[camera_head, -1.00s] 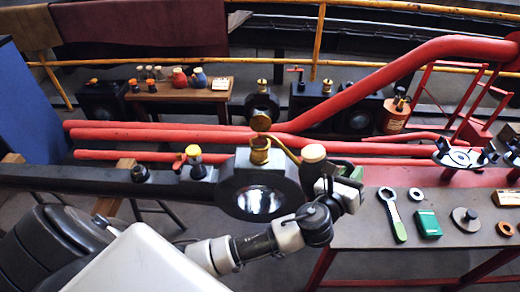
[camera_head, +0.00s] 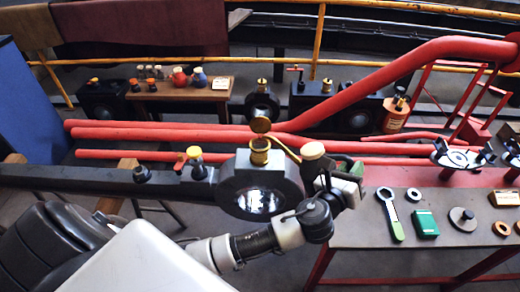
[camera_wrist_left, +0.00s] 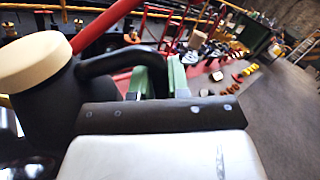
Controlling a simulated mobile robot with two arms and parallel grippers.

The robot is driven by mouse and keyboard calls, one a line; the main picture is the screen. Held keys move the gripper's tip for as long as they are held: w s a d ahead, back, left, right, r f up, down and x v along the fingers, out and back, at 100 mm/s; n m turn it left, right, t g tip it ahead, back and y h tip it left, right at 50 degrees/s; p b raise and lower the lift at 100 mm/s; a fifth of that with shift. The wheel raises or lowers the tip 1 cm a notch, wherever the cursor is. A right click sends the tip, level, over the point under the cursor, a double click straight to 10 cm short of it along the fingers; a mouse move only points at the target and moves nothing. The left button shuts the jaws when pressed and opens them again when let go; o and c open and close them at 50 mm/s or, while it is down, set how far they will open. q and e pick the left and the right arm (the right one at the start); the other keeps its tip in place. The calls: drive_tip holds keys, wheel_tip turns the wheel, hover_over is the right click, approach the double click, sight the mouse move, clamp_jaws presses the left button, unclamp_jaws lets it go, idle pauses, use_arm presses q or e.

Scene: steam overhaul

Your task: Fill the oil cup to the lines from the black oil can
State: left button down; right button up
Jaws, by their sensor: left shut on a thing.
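The brass oil cup (camera_head: 260,154) stands on top of the black rod end, with its round lid (camera_head: 261,125) raised above it. My left gripper (camera_head: 345,170) is shut on the black oil can (camera_head: 318,168), just right of the cup. The can has a cream cap (camera_head: 312,149). Its brass spout (camera_head: 285,147) reaches left toward the cup's mouth; I cannot tell whether the tip is over or inside it. In the left wrist view the can (camera_wrist_left: 105,100) and its cap (camera_wrist_left: 35,62) are close, beside the green fingers (camera_wrist_left: 165,75). The oil level and lines are too small to see.
A red-edged bench (camera_head: 440,215) at right carries a wrench (camera_head: 390,214), a green box (camera_head: 426,223) and rings. Red rods (camera_head: 170,137) run behind the cup. A yellow-capped fitting (camera_head: 194,158) sits left on the black rod. A wooden bench (camera_head: 180,92) with jars stands behind.

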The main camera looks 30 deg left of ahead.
sight(353, 162)
use_arm(q)
drive_tip(key=shift+r, duration=0.3)
drive_tip(key=shift+a+r+n+p, duration=0.1)
drive_tip(key=shift+r+n+p, duration=0.3)
drive_tip(key=shift+r+p, duration=0.1)
idle(0.4)
drive_tip(key=shift+a+r+n+p, duration=0.1)
drive_tip(key=shift+r+n+p, duration=0.25)
drive_tip(key=shift+r, duration=0.3)
drive_tip(key=shift+r, duration=0.1)
idle(4.8)
drive_tip(key=shift+a+r+p, duration=0.1)
drive_tip(key=shift+r+p, duration=0.35)
drive_tip(key=shift+r, duration=0.05)
drive_tip(key=shift+n, duration=0.25)
idle(0.5)
